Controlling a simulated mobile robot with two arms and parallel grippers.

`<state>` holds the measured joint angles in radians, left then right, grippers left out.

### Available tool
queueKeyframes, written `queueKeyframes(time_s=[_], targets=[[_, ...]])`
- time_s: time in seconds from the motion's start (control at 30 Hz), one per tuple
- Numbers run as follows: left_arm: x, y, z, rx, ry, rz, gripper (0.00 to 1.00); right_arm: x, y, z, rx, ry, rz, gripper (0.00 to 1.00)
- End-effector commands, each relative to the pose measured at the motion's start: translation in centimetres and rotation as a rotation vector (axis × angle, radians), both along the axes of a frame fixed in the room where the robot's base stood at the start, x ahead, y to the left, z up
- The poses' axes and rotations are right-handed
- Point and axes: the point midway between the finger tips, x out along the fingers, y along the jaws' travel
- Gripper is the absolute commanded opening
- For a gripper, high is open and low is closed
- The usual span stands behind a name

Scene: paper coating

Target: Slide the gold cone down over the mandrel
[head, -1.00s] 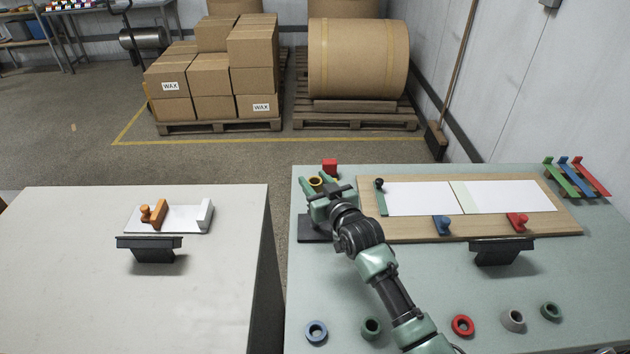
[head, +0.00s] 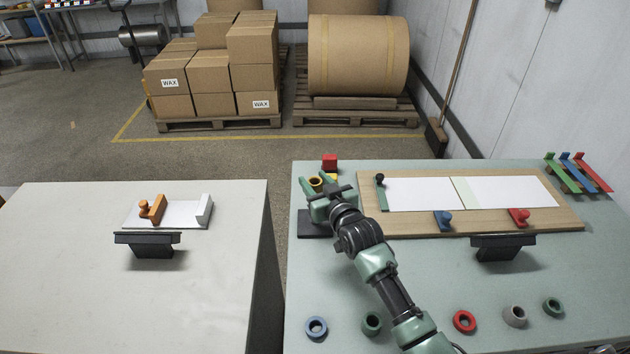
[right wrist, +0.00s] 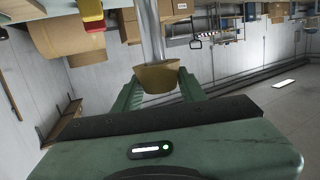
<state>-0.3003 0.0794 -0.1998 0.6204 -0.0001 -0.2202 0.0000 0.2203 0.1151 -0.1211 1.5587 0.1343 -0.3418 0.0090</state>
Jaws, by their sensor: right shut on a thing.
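The gold cone (head: 317,182) is held between the green fingers of my right gripper (head: 317,184), near the back left corner of the right table. In the right wrist view, my right gripper (right wrist: 160,88) is shut on the gold cone (right wrist: 158,77). The mandrel, a grey metal rod (right wrist: 151,35), runs from the top edge to the cone. Its end is hidden at the cone, so I cannot tell how far it goes inside. In the head view the rod is hidden. A dark base plate (head: 312,225) shows beside my gripper. My left gripper is not in view.
A red block (head: 330,161) stands just behind my gripper. A wooden board (head: 470,228) with white sheets lies to its right. Several coloured rings, among them a blue one (head: 316,328), sit along the table's front. A gap separates the left table (head: 70,270).

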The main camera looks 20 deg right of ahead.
Motion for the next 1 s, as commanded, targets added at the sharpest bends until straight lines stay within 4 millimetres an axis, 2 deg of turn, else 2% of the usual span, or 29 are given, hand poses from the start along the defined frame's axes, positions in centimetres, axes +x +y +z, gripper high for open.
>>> queueKeyframes(time_s=[0.83, 0.87, 0.93, 1.0], targets=[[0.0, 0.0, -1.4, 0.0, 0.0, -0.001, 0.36, 0.0, 0.0, -2.2, 0.0, 0.0, 0.0, 0.0], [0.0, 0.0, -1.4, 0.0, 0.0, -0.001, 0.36, 0.0, 0.0, -2.2, 0.0, 0.0, 0.0, 0.43], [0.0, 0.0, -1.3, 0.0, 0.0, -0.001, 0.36, 0.0, 0.0, -2.1, 0.0, 0.0, 0.0, 0.63], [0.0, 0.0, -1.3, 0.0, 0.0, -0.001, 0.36, 0.0, 0.0, -2.1, 0.0, 0.0, 0.0, 0.66]])
